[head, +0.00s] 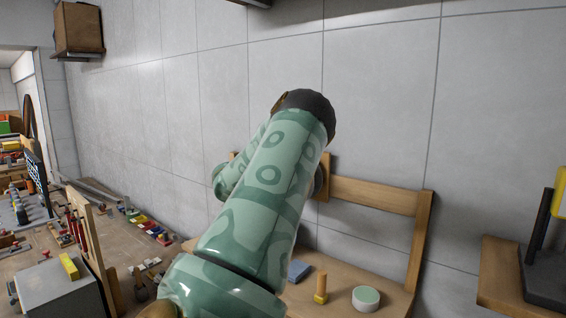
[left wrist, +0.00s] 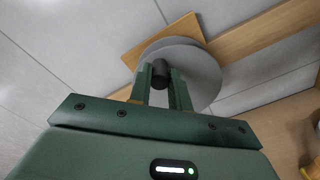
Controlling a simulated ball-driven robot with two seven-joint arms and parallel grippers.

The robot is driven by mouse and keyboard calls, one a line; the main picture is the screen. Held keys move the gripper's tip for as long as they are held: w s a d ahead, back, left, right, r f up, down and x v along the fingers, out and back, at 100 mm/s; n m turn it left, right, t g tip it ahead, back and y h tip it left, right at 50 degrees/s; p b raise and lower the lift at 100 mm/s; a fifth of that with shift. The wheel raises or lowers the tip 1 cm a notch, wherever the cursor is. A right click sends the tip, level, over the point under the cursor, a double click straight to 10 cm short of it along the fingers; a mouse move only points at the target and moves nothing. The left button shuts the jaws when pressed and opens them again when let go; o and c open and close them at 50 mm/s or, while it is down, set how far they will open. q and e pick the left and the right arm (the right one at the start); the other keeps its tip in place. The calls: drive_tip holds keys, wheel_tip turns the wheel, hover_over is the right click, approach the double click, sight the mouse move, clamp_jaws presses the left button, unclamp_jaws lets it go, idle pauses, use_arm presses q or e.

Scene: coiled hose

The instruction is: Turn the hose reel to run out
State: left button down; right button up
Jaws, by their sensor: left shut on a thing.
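The hose reel (left wrist: 205,75) shows in the left wrist view as a grey disc mounted against a wooden board on the wall. A short black handle (left wrist: 160,72) stands out from the disc. My left gripper (left wrist: 161,78) is shut on this handle, with one green finger on each side of it. The left fingers are hidden there. I cannot see the hose clearly. My right gripper is in neither view.
A wooden rail (head: 375,194) runs along the wall above a bench. On the bench are a blue block (head: 298,271), a wooden peg (head: 320,288) and a round white-and-green container (head: 366,298). A cluttered worktop lies at left. A wooden shelf (head: 497,285) with a dark stand is at right.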

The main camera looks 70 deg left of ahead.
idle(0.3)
use_arm(q)
drive_tip(key=c, duration=1.3)
unclamp_jaws()
drive_tip(key=shift+c, duration=0.2)
drive_tip(key=shift+o, duration=0.2)
drive_tip(key=shift+a, duration=0.1)
drive_tip(key=b+v, duration=0.3)
drive_tip(key=v, duration=1.3)
drive_tip(key=shift+s+f, duration=0.1)
drive_tip(key=shift+f, duration=0.1)
